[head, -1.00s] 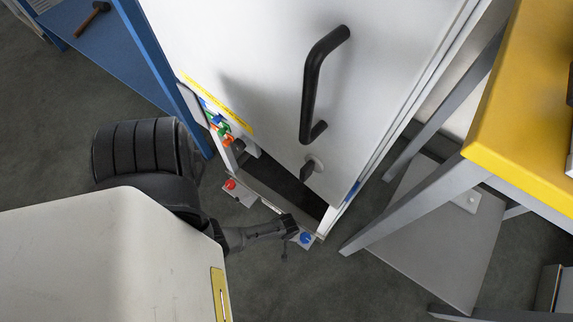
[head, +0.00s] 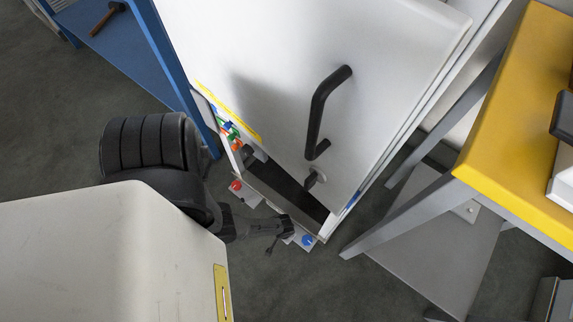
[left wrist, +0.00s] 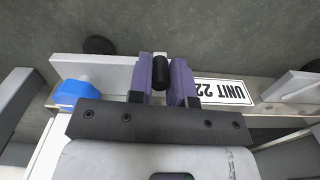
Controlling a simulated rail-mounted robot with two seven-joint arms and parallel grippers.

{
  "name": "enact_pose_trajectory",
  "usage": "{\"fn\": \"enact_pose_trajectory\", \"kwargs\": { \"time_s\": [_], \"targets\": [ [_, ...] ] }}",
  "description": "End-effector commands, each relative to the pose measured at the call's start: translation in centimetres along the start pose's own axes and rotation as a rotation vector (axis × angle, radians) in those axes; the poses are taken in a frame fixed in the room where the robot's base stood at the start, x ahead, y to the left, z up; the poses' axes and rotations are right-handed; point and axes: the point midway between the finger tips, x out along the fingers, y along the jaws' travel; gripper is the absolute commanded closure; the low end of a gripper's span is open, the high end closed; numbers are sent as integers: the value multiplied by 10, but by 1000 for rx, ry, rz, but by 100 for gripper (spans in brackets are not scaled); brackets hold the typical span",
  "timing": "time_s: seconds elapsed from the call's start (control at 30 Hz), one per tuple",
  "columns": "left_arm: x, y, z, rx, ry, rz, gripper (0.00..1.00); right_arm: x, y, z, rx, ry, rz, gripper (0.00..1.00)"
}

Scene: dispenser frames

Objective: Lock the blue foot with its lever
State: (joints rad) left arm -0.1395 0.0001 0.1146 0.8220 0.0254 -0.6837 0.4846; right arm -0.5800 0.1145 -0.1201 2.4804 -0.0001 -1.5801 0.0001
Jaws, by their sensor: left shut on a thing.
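The blue foot (head: 307,240) is a small blue knob on a pale plate at the bottom front corner of the white cabinet. It also shows at the left of the left wrist view (left wrist: 76,93). My left gripper (head: 287,229) is low beside it. In the left wrist view its purple fingers (left wrist: 162,80) are shut on a black rounded bar (left wrist: 160,72), which looks like the lever. A thin dark rod (head: 270,246) sticks out below the gripper in the head view; I cannot tell if it is the same part. My right gripper is not in view.
The white cabinet door (head: 290,60) has a black handle (head: 320,110). A red knob (head: 236,186) sits at the other bottom corner. A yellow-topped bench (head: 510,130) stands right, a blue shelf (head: 130,50) left. A "UNIT 22" label (left wrist: 222,91) is beside the fingers.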

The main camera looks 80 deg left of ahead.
Motion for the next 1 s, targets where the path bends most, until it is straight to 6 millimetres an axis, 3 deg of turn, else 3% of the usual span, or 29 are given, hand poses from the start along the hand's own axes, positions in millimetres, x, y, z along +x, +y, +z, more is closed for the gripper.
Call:
{"fn": "enact_pose_trajectory", "kwargs": {
  "time_s": [0.5, 1.0],
  "targets": [
    [0, -24, -2, 424, -1, -2, 100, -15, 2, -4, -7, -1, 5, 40],
    [0, -32, -5, 592, -1, -1, 100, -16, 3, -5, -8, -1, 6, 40]
  ]
}}
